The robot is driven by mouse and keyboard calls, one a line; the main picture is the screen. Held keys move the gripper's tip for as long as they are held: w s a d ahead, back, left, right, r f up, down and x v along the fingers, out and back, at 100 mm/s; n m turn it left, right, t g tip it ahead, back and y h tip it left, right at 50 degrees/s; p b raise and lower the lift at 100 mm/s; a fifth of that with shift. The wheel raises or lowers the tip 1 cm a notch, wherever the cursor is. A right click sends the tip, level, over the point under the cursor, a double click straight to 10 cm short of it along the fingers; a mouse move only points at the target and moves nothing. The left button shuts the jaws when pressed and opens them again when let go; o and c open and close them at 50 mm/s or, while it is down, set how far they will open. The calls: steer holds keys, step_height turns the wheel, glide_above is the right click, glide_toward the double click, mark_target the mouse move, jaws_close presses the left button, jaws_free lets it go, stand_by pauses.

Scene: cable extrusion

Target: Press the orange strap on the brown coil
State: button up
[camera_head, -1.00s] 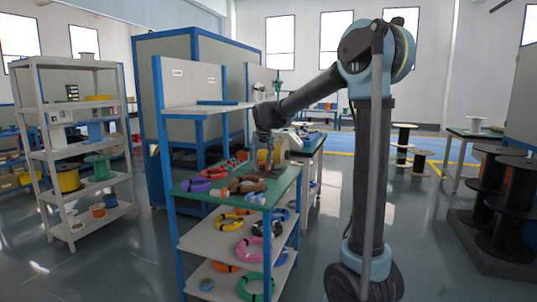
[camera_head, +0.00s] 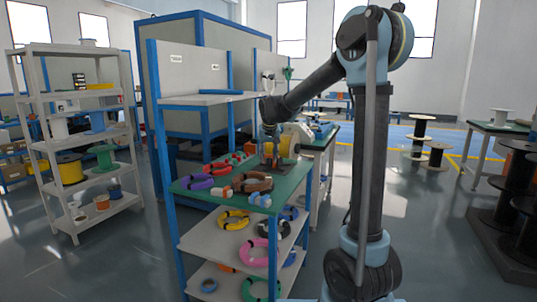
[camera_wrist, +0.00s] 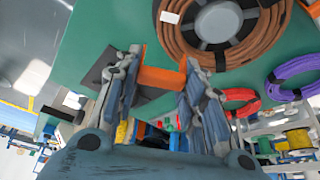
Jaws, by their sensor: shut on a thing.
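The brown coil (camera_wrist: 262,48) lies on the green tabletop, around a grey hub, with dark bands across it; in the head view the brown coil (camera_head: 252,182) is near the table's right side. My gripper (camera_wrist: 161,73) is shut on an orange strap (camera_wrist: 160,79), which spans between its two fingers.
A purple coil (camera_wrist: 293,76) and a red coil (camera_wrist: 241,103) lie beside the brown coil. A yellow-and-white machine (camera_head: 292,140) stands close to my gripper. Lower shelves (camera_head: 215,240) hold several coloured coils. A white shelf rack (camera_head: 68,146) stands at left.

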step_height(320, 180, down, 4)
steer(key=shift+f, duration=0.1)
steer(key=shift+s+f, duration=0.15)
steer(key=shift+f, duration=0.6)
steer(key=shift+s, duration=0.2)
steer(key=shift+f, duration=0.15)
stand_by(0.6)
steer(key=shift+f, duration=1.2)
stand_by(0.6)
steer(key=o, duration=0.9)
steer(key=shift+f, duration=0.1)
